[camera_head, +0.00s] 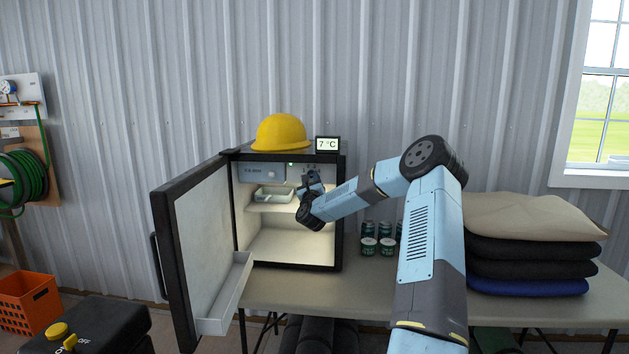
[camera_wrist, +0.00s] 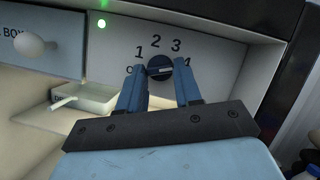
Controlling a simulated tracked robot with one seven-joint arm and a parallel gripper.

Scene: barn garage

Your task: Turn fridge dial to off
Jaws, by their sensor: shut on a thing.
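The small fridge (camera_head: 340,225) stands on the table with its door (camera_head: 205,235) swung open to the left. In the wrist view, the dark round dial (camera_wrist: 158,67) sits on a grey panel with the marks 1, 2, 3 and a partly hidden 4 around it. Another mark at its left is partly covered by a finger. A pale line shows on the dial, but I cannot tell which mark it points to. My gripper (camera_wrist: 161,72) is shut on the dial, one blue finger on each side. In the head view my gripper (camera_head: 312,180) reaches inside the upper fridge and hides the dial.
A tray (camera_head: 273,194) sits on the upper shelf, below a labelled box (camera_head: 262,172). A yellow hard hat (camera_head: 281,133) and a display (camera_head: 327,144) reading 7 °C are on top. Cans (camera_head: 387,247) and stacked cushions (camera_head: 535,248) stand to the right.

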